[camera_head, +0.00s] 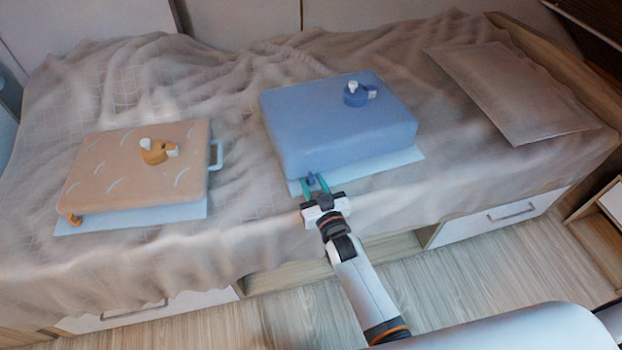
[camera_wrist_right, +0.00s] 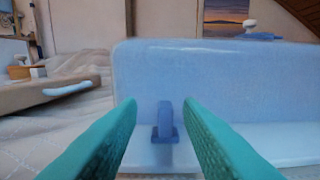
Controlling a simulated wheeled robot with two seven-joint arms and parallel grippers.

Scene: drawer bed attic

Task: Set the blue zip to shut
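The blue case (camera_head: 335,118) lies on a pale blue sheet on the bed. Its blue zip pull (camera_head: 310,179) sticks out at the front left of the near side. My right gripper (camera_head: 315,182) is at that pull, with green fingers apart on either side of it. In the right wrist view the zip pull (camera_wrist_right: 165,122) stands between the two open fingers (camera_wrist_right: 162,125), with a gap visible on each side. The near face of the blue case (camera_wrist_right: 220,85) fills the view behind it. My left gripper is not in view.
A tan patterned case (camera_head: 135,172) with a handle (camera_head: 216,155) lies on the bed to the left, with an orange pull (camera_head: 74,219). A blue round piece (camera_head: 355,95) sits on the blue case. A flat pillow (camera_head: 512,90) lies at right. Drawers (camera_head: 498,216) are under the bed edge.

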